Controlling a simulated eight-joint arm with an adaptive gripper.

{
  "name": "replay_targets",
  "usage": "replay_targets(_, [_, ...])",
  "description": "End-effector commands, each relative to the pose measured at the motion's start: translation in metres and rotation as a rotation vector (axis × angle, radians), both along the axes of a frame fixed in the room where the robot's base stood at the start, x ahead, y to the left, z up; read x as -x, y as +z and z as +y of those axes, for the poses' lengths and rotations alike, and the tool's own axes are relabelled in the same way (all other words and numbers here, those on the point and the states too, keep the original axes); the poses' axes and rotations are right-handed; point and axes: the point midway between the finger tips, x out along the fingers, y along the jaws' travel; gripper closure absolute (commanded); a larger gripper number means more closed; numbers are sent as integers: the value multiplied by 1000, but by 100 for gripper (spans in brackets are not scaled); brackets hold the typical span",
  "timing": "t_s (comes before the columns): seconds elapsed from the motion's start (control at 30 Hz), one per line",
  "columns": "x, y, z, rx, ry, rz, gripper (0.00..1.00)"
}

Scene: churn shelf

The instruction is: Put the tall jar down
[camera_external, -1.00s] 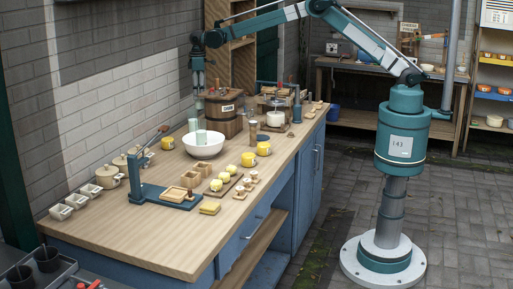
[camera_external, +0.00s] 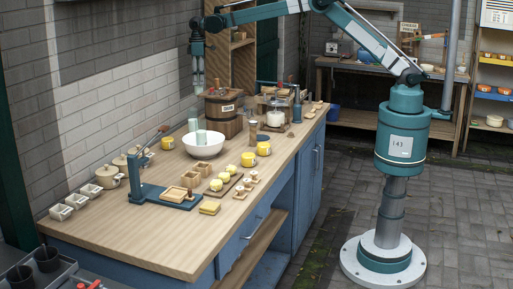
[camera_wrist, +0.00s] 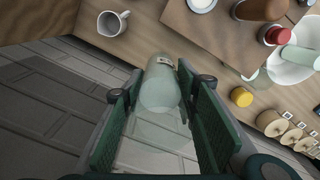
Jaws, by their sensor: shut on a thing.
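The tall jar (camera_wrist: 161,88) is pale green, see-through glass. In the wrist view it stands out from between the two green finger pads of my gripper (camera_external: 198,82), which is shut on it. In the external view my gripper points down over the far left part of the counter, beside the wooden churn barrel (camera_external: 223,108) and near the brick wall. The jar is too small and faint there to tell its exact height above the counter.
A white bowl (camera_external: 203,147) with pale green glass in it stands mid-counter. Yellow mugs (camera_external: 263,148) stand nearby. A white mug (camera_wrist: 112,22) shows in the wrist view. A blue press (camera_external: 160,188) stands nearer the front. The counter's front end (camera_external: 150,245) is bare.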

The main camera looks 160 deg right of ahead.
Motion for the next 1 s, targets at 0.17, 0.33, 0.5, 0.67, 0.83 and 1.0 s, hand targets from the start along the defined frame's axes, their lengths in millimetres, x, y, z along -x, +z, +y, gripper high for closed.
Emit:
replay_targets(0.17, [0,58,0,0,0,0,88])
replay_targets(0.33, [0,104,0,0,0,0,88])
replay_targets(0.5, [0,133,0,0,0,0,88])
replay_targets(0.67, [0,154,0,0,0,0,88])
replay_targets(0.83, [-17,162,7,0,64,0,88])
replay_targets(1.0, [-47,163,20,0,191,0,88])
